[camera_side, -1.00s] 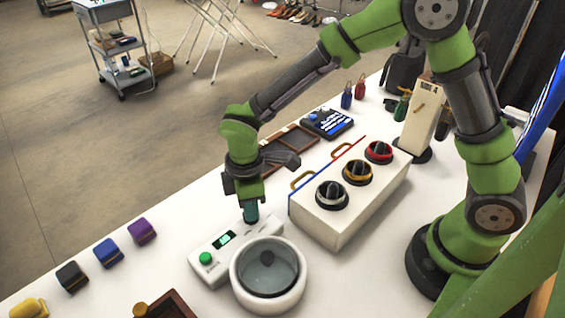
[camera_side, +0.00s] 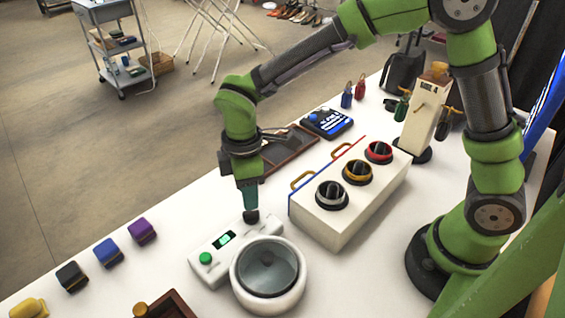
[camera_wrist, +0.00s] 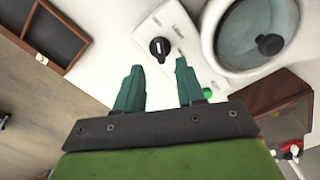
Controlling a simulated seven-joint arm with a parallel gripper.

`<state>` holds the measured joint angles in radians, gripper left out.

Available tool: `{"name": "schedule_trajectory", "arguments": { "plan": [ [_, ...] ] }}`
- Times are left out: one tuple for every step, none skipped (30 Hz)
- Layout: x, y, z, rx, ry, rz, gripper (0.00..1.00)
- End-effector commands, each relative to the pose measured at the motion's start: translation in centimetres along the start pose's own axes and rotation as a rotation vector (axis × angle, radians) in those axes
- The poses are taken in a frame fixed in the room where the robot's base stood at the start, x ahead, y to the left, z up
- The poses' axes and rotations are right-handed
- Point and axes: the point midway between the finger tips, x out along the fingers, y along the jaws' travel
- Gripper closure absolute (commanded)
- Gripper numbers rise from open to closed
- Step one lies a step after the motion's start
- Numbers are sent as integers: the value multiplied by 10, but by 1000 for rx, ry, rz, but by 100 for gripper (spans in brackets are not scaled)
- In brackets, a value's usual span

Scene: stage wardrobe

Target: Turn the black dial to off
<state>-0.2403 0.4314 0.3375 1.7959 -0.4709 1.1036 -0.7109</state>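The black dial (camera_side: 251,216) sits on top of a white control box (camera_side: 213,246) with a green button and a lit display. In the wrist view the dial (camera_wrist: 160,48) carries a pale pointer mark, with small labels beside it too blurred to read. My gripper (camera_side: 250,206) is right above the dial, pointing down. In the wrist view my gripper (camera_wrist: 158,66) is open, its two teal fingers apart with nothing between them. The dial shows just beyond the fingertips, seemingly clear of them.
A round white pot-like vessel (camera_side: 240,283) stands against the box's front side. A long white box (camera_side: 328,228) with silver, gold and red ringed knobs stands to the right. A dark sectioned tray (camera_side: 290,147) lies behind. Small colored blocks line the left, with clear table between.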

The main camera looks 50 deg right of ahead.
Motion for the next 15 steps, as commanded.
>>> {"name": "schedule_trajectory", "arguments": {
  "plan": [
    [-15,1,-1,1,6,5,62],
    [-22,1,-1,1,5,5,62],
    [-32,1,-1,1,6,5,62],
    [-40,0,-1,1,5,4,62],
    [-47,0,-1,2,5,4,62],
    [-57,0,-1,1,5,4,62],
    [-63,0,0,2,4,3,62],
    [-70,0,-1,1,5,4,62],
    [-79,0,0,1,4,4,62],
    [-84,0,-1,1,4,4,62],
    [-90,0,0,0,3,2,62],
    [-96,0,0,1,3,1,62],
    [-101,0,0,0,3,2,62],
    [-104,0,0,0,2,2,62],
    [-109,0,0,-1,2,2,62]
  ]
}}
